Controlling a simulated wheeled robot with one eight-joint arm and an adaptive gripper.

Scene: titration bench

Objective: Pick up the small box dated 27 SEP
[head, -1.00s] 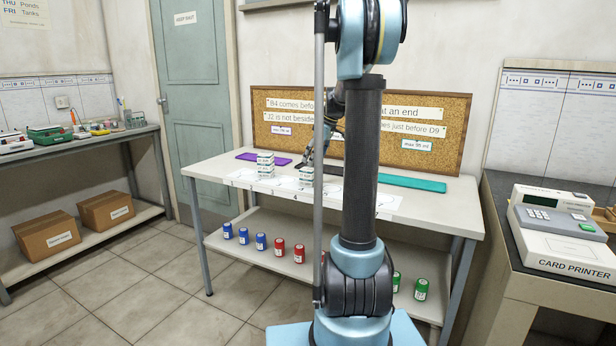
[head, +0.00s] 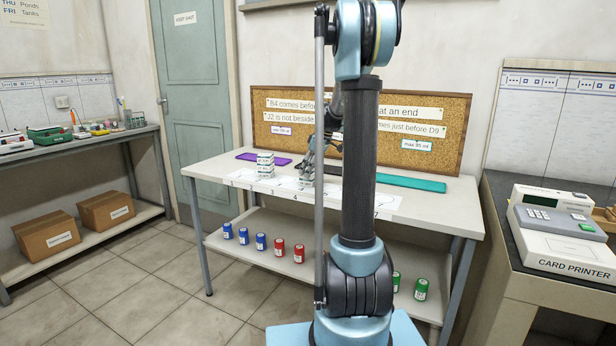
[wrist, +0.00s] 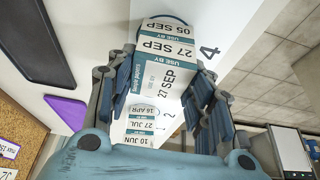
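The small box dated 27 SEP (wrist: 166,78) is white with a teal USE BY band. In the wrist view it lies between the fingers of my gripper (wrist: 163,98), on top of a box dated 05 SEP (wrist: 166,25). The fingers stand open along its two sides; any contact is hard to make out. In the head view my gripper (head: 309,158) covers much of this stack (head: 306,182) on the white table. A second stack (head: 265,165) stands to its left; the wrist view shows labels there reading 27 JUL (wrist: 130,128) and 10 JUN (wrist: 128,140).
A numbered white strip (head: 386,203) runs along the table front. A purple mat (head: 250,156) lies behind the left stack and a teal mat (head: 412,183) at the right. A corkboard (head: 455,130) stands at the back. Coloured jars (head: 261,241) stand on the shelf below.

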